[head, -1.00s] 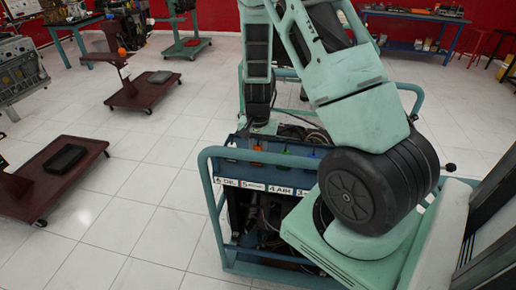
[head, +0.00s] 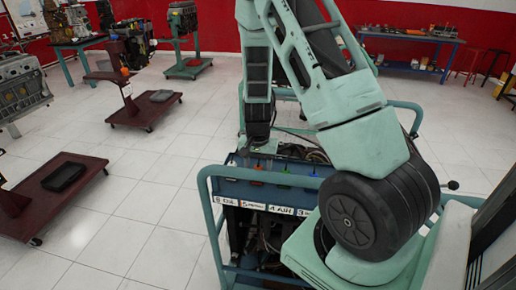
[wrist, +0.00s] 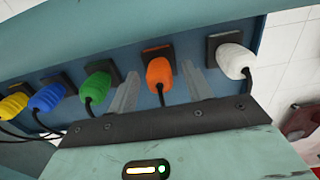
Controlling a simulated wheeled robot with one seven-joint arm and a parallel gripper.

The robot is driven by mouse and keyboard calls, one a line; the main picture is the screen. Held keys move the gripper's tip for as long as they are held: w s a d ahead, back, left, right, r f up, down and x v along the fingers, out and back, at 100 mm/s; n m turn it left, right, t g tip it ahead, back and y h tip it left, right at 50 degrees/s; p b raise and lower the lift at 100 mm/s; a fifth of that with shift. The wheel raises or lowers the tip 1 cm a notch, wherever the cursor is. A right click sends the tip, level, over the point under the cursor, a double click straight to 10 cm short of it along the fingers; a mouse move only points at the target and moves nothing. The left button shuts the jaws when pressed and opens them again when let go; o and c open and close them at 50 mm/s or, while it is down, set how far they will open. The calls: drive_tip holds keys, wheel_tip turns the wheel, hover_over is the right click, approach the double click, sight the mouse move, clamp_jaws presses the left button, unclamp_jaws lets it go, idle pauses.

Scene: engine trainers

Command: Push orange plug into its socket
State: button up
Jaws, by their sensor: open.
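The orange plug (wrist: 160,72) sits at a dark square socket (wrist: 158,53) on the blue panel in the wrist view. Its cable hangs down from its near end. I cannot tell how deep it sits. My gripper (wrist: 161,92) is open, with one finger on each side of the orange plug and a gap to each. In the head view, my gripper (head: 262,150) is above the panel of the teal-framed engine trainer (head: 206,190), partly hidden by my arm.
A white plug (wrist: 236,62) is right of my right finger. A green plug (wrist: 96,86) is left of my left finger, with blue (wrist: 47,97) and yellow (wrist: 13,106) plugs farther left. White tiled floor (head: 130,245) is open left of the trainer.

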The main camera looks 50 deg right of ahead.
wheel_tip(320, 180, up, 17)
drive_tip(key=shift+f, duration=0.15)
idle(0.6)
drive_tip(key=s+a+n, duration=0.3)
drive_tip(key=a+n, duration=0.2)
drive_tip(key=a, duration=0.5)
drive_tip(key=s+a+n+b, duration=0.1)
drive_tip(key=s+a+n, duration=0.3)
drive_tip(key=a, duration=0.6)
drive_tip(key=s+a+r+n+y, duration=0.1)
drive_tip(key=s+a+n, duration=0.3)
drive_tip(key=a, duration=0.6)
drive_tip(key=shift+s+a+n, duration=0.15)
drive_tip(key=shift+a+n, duration=0.05)
drive_tip(key=shift+n, duration=0.8)
drive_tip(key=s+a+n, duration=0.1)
drive_tip(key=s, duration=0.1)
drive_tip(key=s+a+n, duration=0.1)
drive_tip(key=s+n, duration=0.1)
drive_tip(key=s, duration=0.1)
drive_tip(key=s+a+n, duration=0.1)
drive_tip(key=s, duration=0.1)
drive_tip(key=shift+s+a+f+n+b, duration=0.15)
drive_tip(key=shift+s+a+n+b, duration=0.1)
drive_tip(key=shift+a+n+b, duration=0.15)
drive_tip(key=shift+c, duration=0.3)
